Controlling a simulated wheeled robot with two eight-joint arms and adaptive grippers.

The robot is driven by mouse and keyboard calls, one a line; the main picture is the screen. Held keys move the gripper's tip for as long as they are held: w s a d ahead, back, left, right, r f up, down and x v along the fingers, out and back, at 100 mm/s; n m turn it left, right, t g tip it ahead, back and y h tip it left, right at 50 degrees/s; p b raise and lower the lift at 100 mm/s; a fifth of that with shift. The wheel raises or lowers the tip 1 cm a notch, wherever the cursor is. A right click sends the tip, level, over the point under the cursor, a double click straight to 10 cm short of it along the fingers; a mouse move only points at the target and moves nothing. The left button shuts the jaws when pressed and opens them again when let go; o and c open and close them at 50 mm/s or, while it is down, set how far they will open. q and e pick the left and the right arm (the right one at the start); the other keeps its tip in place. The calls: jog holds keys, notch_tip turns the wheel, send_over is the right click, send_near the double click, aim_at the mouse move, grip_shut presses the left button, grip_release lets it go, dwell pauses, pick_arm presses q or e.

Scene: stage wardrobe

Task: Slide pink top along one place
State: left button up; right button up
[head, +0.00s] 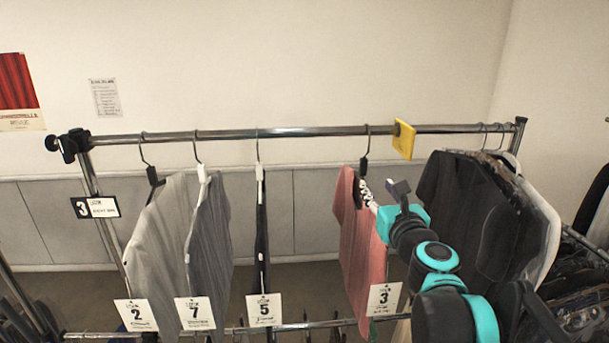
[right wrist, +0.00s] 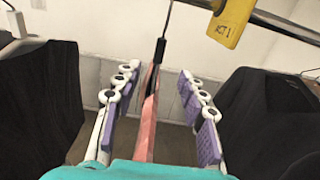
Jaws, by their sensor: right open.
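The pink top (head: 360,233) hangs from the rail (head: 300,132) on a black hanger, with a tag numbered 3 (head: 384,298) at its lower edge. My right gripper (head: 378,190) is at the top's upper right side in the head view. In the right wrist view the right gripper (right wrist: 158,100) is open, its purple finger pads on either side of the pink top (right wrist: 149,115) and its hanger neck (right wrist: 160,50). The pads look apart from the cloth. My left gripper is not in view.
Left of the pink top hang garments tagged 5 (head: 264,309), 7 (head: 195,312) and 2 (head: 136,314). A yellow divider (head: 404,139) sits on the rail just right of its hook. Dark and white garments (head: 470,205) crowd the right end. Free rail lies between 5 and 3.

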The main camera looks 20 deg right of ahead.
aim_at(364, 168)
jog(key=shift+b+x, duration=0.9)
jog(key=shift+x, duration=1.8)
jog(key=shift+b+x, duration=0.7)
jog(key=shift+x, duration=2.65)
jog(key=shift+w+a, duration=1.65)
jog(key=shift+a, duration=5.6)
jog(key=d+p+v, duration=0.1)
jog(key=p+v, duration=0.3)
jog(key=v, duration=0.9)
jog(key=shift+s+d+p, duration=0.2)
jog(key=shift+p, duration=0.2)
